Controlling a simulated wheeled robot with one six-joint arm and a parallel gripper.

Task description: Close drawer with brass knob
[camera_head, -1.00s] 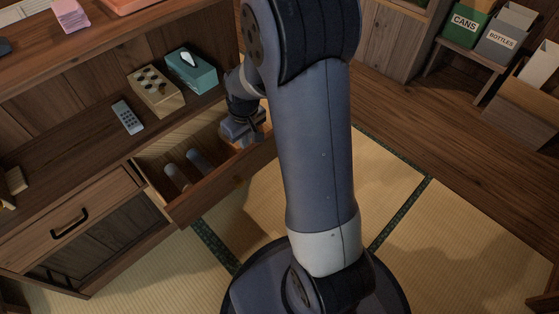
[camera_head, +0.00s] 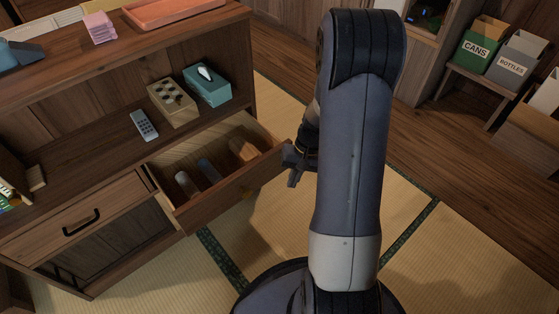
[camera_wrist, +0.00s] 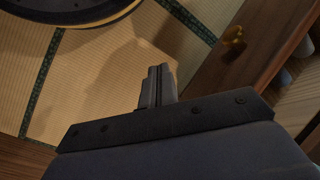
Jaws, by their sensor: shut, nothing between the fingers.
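The drawer (camera_head: 215,205) stands pulled out from the right part of the wooden cabinet, with its inside open to view. Its front also shows in the wrist view (camera_wrist: 222,68), with the brass knob (camera_wrist: 233,38) on it. My gripper (camera_head: 291,182) is shut and empty, just off the right end of the drawer front. In the wrist view my closed fingers (camera_wrist: 158,72) are over the tatami, left of the drawer front and apart from the knob.
The drawer holds an orange-brown block (camera_head: 243,149) and cylinder-like items (camera_head: 186,184). A second drawer with a dark handle (camera_head: 82,222) is closed at left. A tissue box (camera_head: 208,86) and a remote (camera_head: 144,126) lie on the shelf. Tatami in front is clear.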

